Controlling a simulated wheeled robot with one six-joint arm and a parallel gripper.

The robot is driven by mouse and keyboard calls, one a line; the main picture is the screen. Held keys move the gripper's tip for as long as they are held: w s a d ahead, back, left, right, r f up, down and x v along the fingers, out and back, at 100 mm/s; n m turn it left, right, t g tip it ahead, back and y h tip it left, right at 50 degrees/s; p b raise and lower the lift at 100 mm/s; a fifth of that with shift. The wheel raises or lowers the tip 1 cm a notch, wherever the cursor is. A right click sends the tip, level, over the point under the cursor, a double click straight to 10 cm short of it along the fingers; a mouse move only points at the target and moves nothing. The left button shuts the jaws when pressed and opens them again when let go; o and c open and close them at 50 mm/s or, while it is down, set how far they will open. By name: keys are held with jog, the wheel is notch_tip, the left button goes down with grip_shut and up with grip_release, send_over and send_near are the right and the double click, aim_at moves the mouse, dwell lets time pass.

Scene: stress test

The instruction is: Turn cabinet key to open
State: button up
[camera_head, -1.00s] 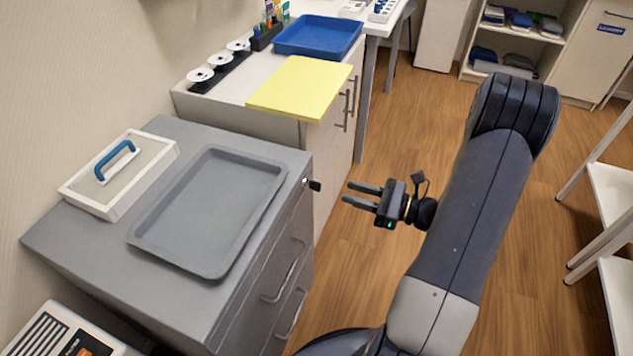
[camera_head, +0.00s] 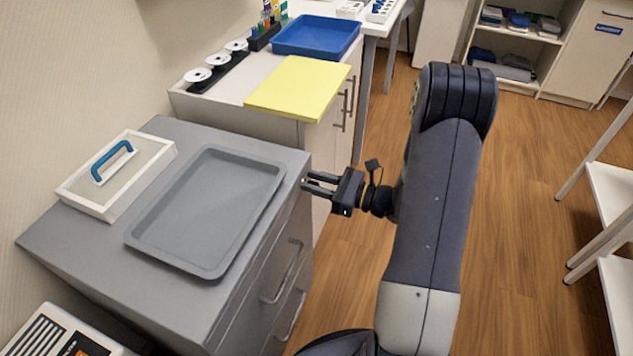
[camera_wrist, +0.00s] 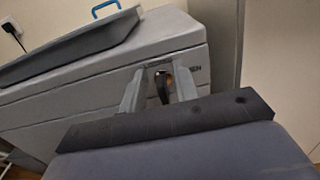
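The grey cabinet (camera_head: 100,258) stands at the left, with its lock and key near the far top corner of its front. My gripper (camera_head: 308,183) points left at that corner, its fingertips at the cabinet front. In the wrist view, the dark key (camera_wrist: 163,86) shows between the two fingers of my gripper (camera_wrist: 159,80). The fingers are apart, with gaps at both sides of the key, so the gripper is open around it. Partly hidden lettering (camera_wrist: 195,69) is on the cabinet front right of the key. In the head view the fingers hide the key.
A grey tray (camera_head: 208,205) and a white-framed panel with a blue handle (camera_head: 113,162) lie on the cabinet top. Drawer handles (camera_head: 282,278) stick out below. A yellow board (camera_head: 300,86) overhangs the white cabinet behind. Open floor lies right of my arm.

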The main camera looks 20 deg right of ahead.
jog(key=shift+c, duration=0.6)
grip_shut()
jog(key=shift+m+p, duration=0.3)
jog(key=shift+p, duration=0.1)
jog(key=shift+w+d+r+m+p, duration=0.1)
jog(key=shift+r+m+p, duration=0.05)
jog(key=shift+m+p, duration=0.85)
jog(key=m+p, duration=0.3)
jog(key=m, duration=0.1)
jog(key=shift+w+d, duration=0.1)
jog(key=shift+w, duration=0.1)
jog(key=m+p, duration=0.1)
jog(key=m, duration=0.2)
jog(key=f+m+p, duration=0.1)
jog(key=m+p, duration=0.1)
jog(key=shift+w+d+m, duration=0.15)
jog(key=shift+m, duration=0.25)
jog(key=m, duration=0.1)
jog(key=m+p, duration=0.1)
jog(key=m, duration=0.1)
jog(key=m+p, duration=0.1)
jog(key=m, duration=0.1)
jog(key=shift+w+f, duration=0.1)
jog(key=shift+f, duration=0.25)
jog(key=shift+m, duration=0.4)
